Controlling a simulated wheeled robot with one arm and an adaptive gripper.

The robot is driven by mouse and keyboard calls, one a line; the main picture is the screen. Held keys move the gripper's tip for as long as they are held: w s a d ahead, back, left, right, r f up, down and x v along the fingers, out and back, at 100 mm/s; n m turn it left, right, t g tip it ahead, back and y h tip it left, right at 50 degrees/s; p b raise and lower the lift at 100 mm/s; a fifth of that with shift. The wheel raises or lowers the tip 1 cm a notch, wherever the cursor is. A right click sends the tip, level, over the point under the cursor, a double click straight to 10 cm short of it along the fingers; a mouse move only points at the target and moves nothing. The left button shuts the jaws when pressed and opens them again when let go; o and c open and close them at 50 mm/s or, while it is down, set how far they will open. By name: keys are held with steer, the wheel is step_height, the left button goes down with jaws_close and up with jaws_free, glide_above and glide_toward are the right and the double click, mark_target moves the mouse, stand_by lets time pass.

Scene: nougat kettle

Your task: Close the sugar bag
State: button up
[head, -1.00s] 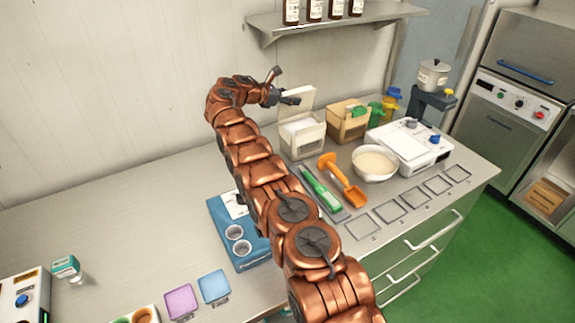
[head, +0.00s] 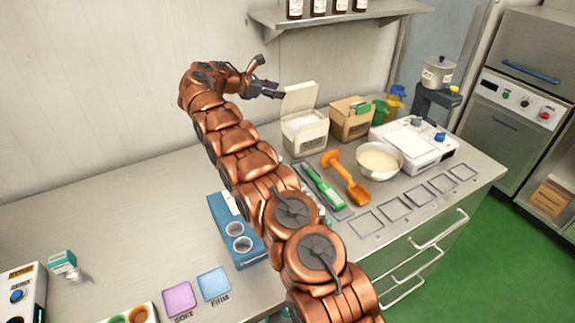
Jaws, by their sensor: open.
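No label that I can read says sugar. The nearest match for the sugar bag is a pale, box-shaped container (head: 305,139) at the back of the counter, filled with white stuff. Its flap (head: 300,97) stands up, so it is open. My gripper (head: 268,78) is open and empty, with its fingers spread. It is up and to the left of the flap, with the lower finger close to it; I cannot tell whether they touch. A tan box (head: 351,124) with its top open stands just right of the pale container.
A wall shelf with bottles (head: 340,17) hangs above. In front lie a green tool (head: 325,188), an orange scoop (head: 347,180) and a bowl (head: 379,160). A white scale-like device (head: 414,147) stands right.

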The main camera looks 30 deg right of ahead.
steer(key=s+a+f+m+y+b, duration=0.1)
steer(key=s+a+m+y+b, duration=0.1)
steer(key=s, duration=0.8)
steer(key=s+a+f+m+y+b, duration=0.1)
steer(key=s+a+m+y+b, duration=0.1)
steer(key=s+a, duration=0.5)
steer(key=s+a+f+m+g+y+b, duration=0.1)
steer(key=s+a+m+y+b, duration=0.1)
steer(key=s, duration=1.1)
steer(key=shift+s+a+f+m+y+b, duration=0.2)
steer(key=shift+a+f+m+y+b, duration=0.15)
steer(key=shift+a+m+y, duration=0.75)
steer(key=shift+a+h, duration=0.3)
steer(key=shift+h, duration=0.1)
